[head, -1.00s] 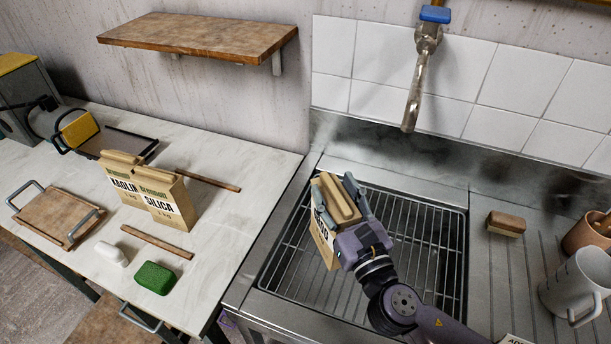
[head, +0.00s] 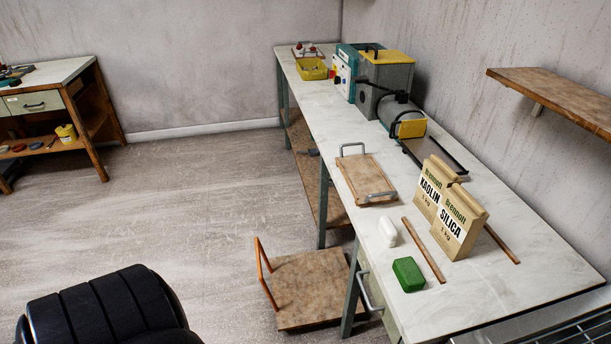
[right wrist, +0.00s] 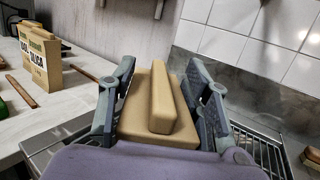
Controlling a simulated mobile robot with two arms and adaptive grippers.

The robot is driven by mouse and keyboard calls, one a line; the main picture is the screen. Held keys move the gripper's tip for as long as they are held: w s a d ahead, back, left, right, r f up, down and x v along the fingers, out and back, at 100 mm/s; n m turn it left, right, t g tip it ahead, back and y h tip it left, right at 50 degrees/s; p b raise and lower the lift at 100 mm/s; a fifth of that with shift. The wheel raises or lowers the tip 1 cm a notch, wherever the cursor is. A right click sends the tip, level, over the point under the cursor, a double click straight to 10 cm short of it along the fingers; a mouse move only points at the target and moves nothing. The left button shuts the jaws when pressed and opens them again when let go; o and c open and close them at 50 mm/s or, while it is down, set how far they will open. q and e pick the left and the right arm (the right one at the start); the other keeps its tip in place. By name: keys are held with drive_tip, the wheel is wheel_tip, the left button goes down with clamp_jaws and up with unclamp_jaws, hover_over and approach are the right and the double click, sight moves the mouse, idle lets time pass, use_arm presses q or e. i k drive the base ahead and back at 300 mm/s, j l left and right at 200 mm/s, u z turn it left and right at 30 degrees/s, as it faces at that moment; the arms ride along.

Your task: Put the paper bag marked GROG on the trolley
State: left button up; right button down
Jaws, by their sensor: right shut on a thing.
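My right gripper (right wrist: 160,105) is shut on a tan paper bag (right wrist: 150,125) with a folded top, seen from above in the right wrist view. Its fingers press both sides of the bag. The bag's label is hidden in this view, and its base cannot be seen. A low wooden platform with an orange handle, seemingly the trolley (head: 312,290), stands on the floor beside the worktop in the head view. Its deck is bare where it shows; its right side is partly behind the table leg. My left gripper is not in view.
The marble worktop (head: 500,290) holds bags marked KAOLIN (head: 430,190) and SILICA (head: 460,225), a green block (head: 408,274), a white object (head: 388,232) and a wooden board with handles (head: 365,180). A wall shelf (head: 560,95) juts out at right.

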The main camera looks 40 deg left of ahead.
sight(306, 271)
drive_tip(key=k+j, duration=0.1)
drive_tip(key=j, duration=1.2)
drive_tip(key=k+j, duration=0.15)
drive_tip(key=j, duration=0.5)
drive_tip(key=i+j, duration=0.1)
drive_tip(key=j, duration=0.35)
drive_tip(key=i+j, duration=0.1)
drive_tip(key=j, duration=0.35)
drive_tip(key=i+j, duration=0.1)
drive_tip(key=j, duration=0.3)
drive_tip(key=i+j, duration=0.1)
drive_tip(key=j, duration=0.35)
drive_tip(key=i+j, duration=0.2)
drive_tip(key=i, duration=0.15)
drive_tip(key=i+j, duration=0.2)
drive_tip(key=i, duration=0.15)
